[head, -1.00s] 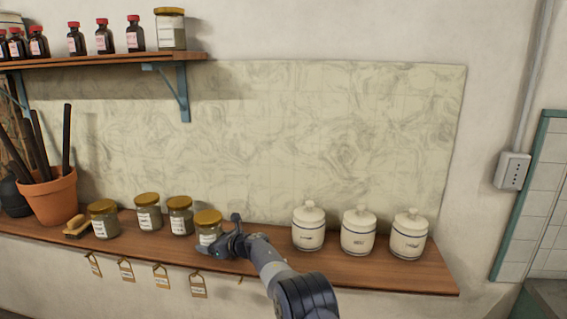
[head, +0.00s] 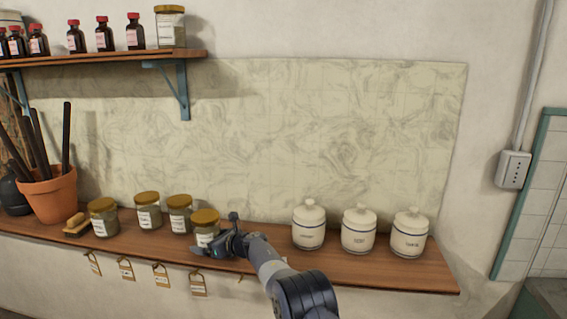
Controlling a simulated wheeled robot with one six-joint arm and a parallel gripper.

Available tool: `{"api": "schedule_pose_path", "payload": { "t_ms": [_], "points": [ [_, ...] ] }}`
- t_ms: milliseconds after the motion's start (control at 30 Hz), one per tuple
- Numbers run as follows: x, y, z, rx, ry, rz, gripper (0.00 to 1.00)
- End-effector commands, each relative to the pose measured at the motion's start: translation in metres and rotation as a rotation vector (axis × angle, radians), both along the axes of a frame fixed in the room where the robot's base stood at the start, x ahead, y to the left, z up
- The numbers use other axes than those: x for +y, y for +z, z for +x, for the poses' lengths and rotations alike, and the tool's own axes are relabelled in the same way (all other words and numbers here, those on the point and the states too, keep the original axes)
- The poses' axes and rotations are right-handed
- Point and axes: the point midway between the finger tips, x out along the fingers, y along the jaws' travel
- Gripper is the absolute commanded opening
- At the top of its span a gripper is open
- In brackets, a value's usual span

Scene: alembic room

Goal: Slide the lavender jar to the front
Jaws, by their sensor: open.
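Several glass jars with gold lids and white labels stand on the lower wooden shelf. The labels are too small to read, so I cannot tell by name which is lavender. My gripper (head: 220,238) is open at the rightmost gold-lidded jar (head: 204,230). One finger shows at the jar's lower front and the other rises behind its right side. The jar stands upright; its lower right is hidden by my gripper. I cannot tell whether the fingers touch it. The other gold-lidded jars are at left (head: 103,218), middle (head: 148,211) and right (head: 179,214).
Three white lidded canisters (head: 309,226) stand to the right on the lower shelf (head: 390,271). A brush (head: 76,224) and a terracotta pot (head: 48,196) with dark rods are at left. Small tags (head: 198,285) hang below the front edge. Bottles (head: 76,38) stand on the upper shelf.

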Motion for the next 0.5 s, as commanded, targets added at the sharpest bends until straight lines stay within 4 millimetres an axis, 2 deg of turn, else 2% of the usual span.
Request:
{"api": "schedule_pose_path", "payload": {
  "t_ms": [267,500],
  "points": [
    [-0.021,0.006,-0.013,0.000,-0.002,0.001,1.00],
    [-0.049,0.017,-0.033,-0.001,-0.002,0.002,1.00]
  ]
}}
